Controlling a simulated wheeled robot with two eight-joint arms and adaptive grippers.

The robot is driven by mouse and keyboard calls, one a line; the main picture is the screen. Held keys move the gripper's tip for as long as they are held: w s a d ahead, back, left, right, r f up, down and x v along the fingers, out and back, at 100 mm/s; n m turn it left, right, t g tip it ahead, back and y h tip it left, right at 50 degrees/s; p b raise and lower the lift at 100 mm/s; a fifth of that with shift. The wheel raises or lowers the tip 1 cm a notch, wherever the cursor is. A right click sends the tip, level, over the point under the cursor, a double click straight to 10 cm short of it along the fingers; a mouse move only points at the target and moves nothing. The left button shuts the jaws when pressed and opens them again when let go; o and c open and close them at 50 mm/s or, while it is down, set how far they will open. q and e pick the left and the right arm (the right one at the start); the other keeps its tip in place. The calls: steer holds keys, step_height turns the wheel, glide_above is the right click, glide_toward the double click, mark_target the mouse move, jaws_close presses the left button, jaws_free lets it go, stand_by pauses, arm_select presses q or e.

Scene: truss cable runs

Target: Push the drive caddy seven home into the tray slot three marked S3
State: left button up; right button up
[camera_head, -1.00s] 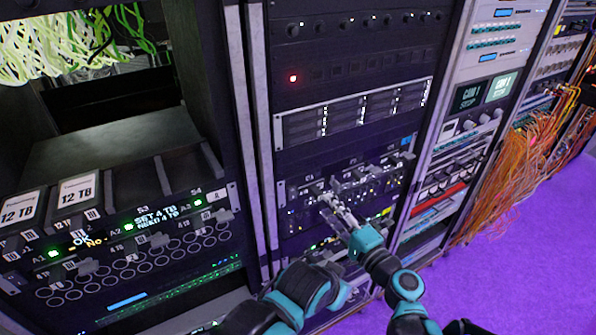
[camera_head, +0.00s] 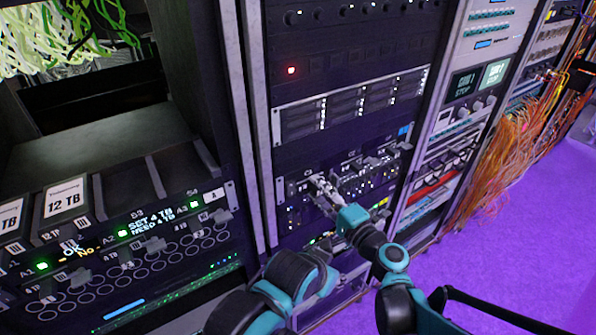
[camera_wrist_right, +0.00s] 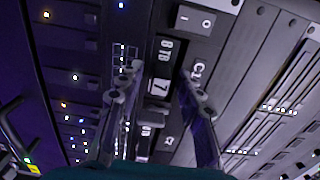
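The caddy seven (camera_wrist_right: 160,87) shows in the right wrist view as a dark face marked 8TB and 7, in the bay labelled C1 of the drive unit. My right gripper (camera_wrist_right: 158,72) has its fingers apart, one on each side of that face; I see no clear grip. In the head view the right gripper (camera_head: 316,183) is at the left end of the drive unit (camera_head: 345,180) and covers part of it. The tray (camera_head: 180,226) is at left; its slot S3 (camera_head: 125,190) looks empty, beside S4. My left gripper is not in view.
Two 12 TB caddies (camera_head: 66,197) sit left of slot S3. A rack post (camera_head: 236,130) stands between tray and drive unit. Orange cables (camera_head: 500,165) hang at right above clear purple floor.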

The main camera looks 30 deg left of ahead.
jaws_close()
steer(key=shift+s+d, duration=0.1)
steer(key=shift+d, duration=0.15)
steer(key=shift+v, duration=0.75)
steer(key=shift+r, duration=0.15)
steer(key=v, duration=1)
stand_by(0.4)
